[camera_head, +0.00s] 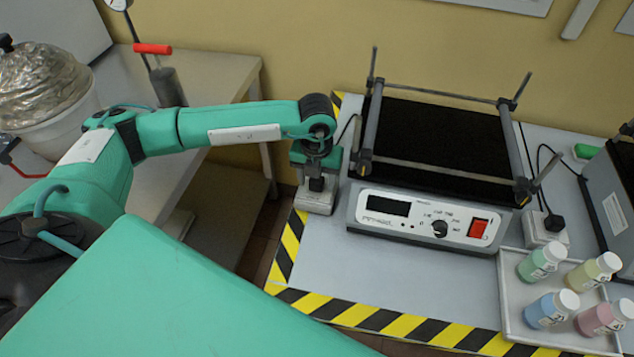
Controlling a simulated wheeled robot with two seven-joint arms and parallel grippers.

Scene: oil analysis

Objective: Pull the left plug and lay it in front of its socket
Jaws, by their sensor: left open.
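The left socket (314,204) is a pale block on the left side of the grey table, near the striped edge. The black left plug (317,184) sits in its top, with a dark cable rising behind toward the shaker. My left gripper (317,178) points straight down over the plug and is open, with its fingers around or just above it. The gripper hides part of the plug, so I cannot tell whether the fingers touch it. My right gripper is not in view.
A shaker (430,222) with a black platform and metal rails stands close to the right of the left socket. Another pale socket (545,232) with a black plug (554,223) is farther right, behind a tray (512,318) of several bottles. The table front is clear.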

